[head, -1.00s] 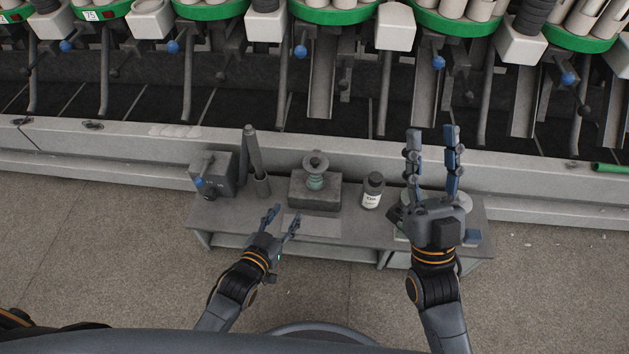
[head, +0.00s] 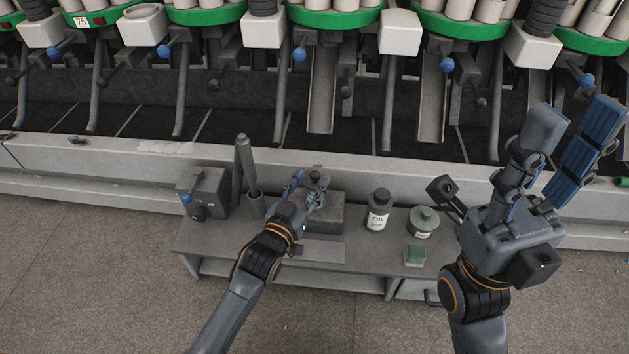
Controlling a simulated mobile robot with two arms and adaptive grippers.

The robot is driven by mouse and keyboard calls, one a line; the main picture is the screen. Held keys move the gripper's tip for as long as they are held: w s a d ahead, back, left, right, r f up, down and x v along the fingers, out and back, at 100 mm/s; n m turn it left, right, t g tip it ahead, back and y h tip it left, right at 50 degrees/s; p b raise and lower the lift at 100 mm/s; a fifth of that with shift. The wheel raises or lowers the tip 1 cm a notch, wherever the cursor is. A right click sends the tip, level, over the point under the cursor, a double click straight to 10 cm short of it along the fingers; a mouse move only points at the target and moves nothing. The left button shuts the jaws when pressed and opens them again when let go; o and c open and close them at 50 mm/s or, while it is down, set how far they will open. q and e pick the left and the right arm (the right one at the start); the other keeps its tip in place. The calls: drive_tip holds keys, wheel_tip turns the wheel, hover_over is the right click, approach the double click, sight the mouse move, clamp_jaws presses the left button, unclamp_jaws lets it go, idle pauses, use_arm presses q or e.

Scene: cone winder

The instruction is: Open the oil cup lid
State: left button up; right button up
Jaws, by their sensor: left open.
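The oil cup (head: 319,180) stands on a grey block (head: 324,214) on the low bench, with a dark round lid on top. My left gripper (head: 307,184) is open at the cup, its fingers overlapping the cup's left and front sides in the picture. Its hand hides much of the cup, and I cannot tell whether a finger touches it. The lid appears to sit on the cup. My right gripper (head: 574,118) is open and empty, raised at the right, away from the cup.
The winder's ledge (head: 120,160) runs behind.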

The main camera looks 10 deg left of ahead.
sight(313, 178)
use_arm(q)
drive_tip(key=shift+b+x, duration=0.45)
drive_tip(key=shift+x, duration=1.2)
clamp_jaws()
